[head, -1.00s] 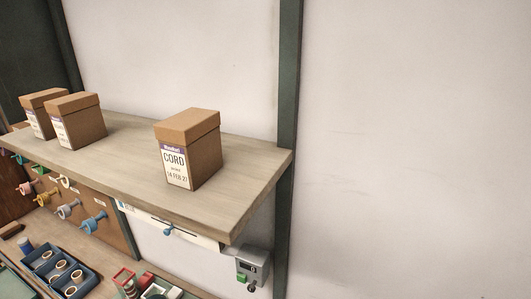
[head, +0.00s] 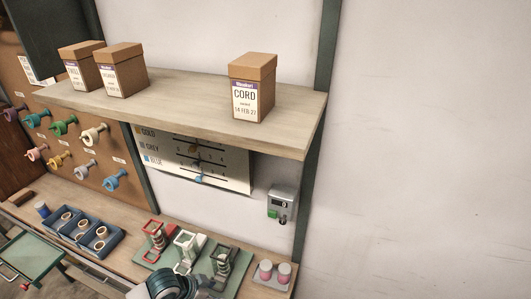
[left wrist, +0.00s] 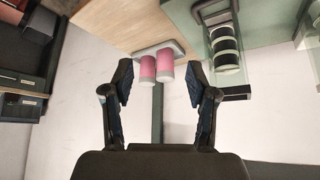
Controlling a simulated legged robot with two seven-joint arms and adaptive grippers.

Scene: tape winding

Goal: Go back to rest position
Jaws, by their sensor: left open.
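My left gripper (left wrist: 160,85) shows in the left wrist view with its two dark fingers spread apart. It is open and I see nothing held between them. Two pink cylinders with pale ends (left wrist: 156,68) show beyond the fingertips, apart from them. The same pink cylinders (head: 274,271) stand on a small pale base at the right end of the bench in the head view. My left gripper's fingers cannot be made out in the head view. My right gripper is in neither view.
A wooden shelf (head: 200,108) carries three brown boxes, one labelled CORD (head: 250,90). Below it, the bench holds a blue tray (head: 85,243) with rings and a green mat (head: 150,257) with red, white and dark stands. A grey switch box (head: 282,202) is on the wall.

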